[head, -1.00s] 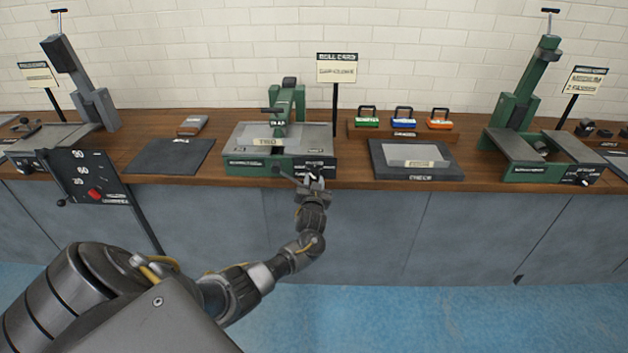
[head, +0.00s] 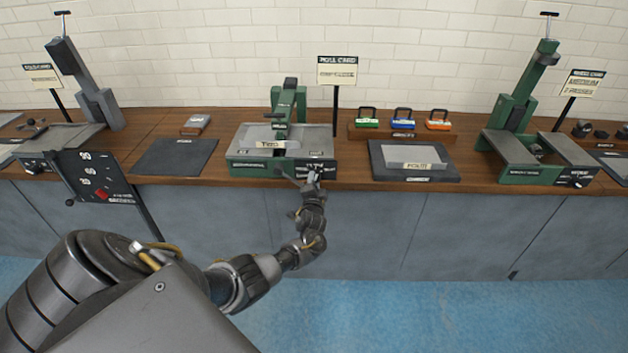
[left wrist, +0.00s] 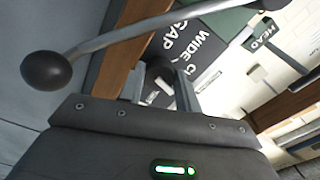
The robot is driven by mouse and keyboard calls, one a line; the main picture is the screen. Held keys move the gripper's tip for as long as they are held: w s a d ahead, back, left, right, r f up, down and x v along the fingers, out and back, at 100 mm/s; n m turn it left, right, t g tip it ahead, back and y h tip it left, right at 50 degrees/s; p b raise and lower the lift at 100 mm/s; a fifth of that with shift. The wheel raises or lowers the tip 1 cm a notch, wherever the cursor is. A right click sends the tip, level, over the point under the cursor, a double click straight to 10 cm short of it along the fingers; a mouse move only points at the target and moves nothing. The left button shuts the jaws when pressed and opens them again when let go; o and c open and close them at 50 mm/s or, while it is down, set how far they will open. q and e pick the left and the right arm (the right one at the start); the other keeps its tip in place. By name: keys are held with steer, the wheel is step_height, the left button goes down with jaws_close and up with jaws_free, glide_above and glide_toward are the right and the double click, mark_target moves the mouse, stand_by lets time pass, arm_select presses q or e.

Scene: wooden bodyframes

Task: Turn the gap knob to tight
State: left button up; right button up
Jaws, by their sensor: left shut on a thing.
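The gap knob is a small dark knob with a white mark on the front right of the green machine (head: 250,170) in the middle of the bench. In the left wrist view the knob (left wrist: 160,76) sits between my fingers, beside a black label plate (left wrist: 195,45) reading "GAP" and "WIDE"; the rest of the lettering is cut off or hidden. My left gripper (head: 312,180) is shut on the knob, which it mostly hides in the head view. The knob's pointer setting cannot be read clearly. My right gripper is not in view.
A metal lever with a black ball end (left wrist: 45,70) crosses close in front of my left gripper in the wrist view. A dark mat with a grey plate (head: 408,155) lies right of the machine. An empty dark mat (head: 175,156) lies left.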

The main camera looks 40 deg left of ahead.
arm_select(q)
steer(key=m+p, duration=0.2)
steer(key=m, duration=0.6)
steer(key=shift+r+m+p, duration=0.1)
steer(key=shift+m+p, duration=0.2)
steer(key=shift+p, duration=0.05)
stand_by(0.4)
steer(key=o, duration=1)
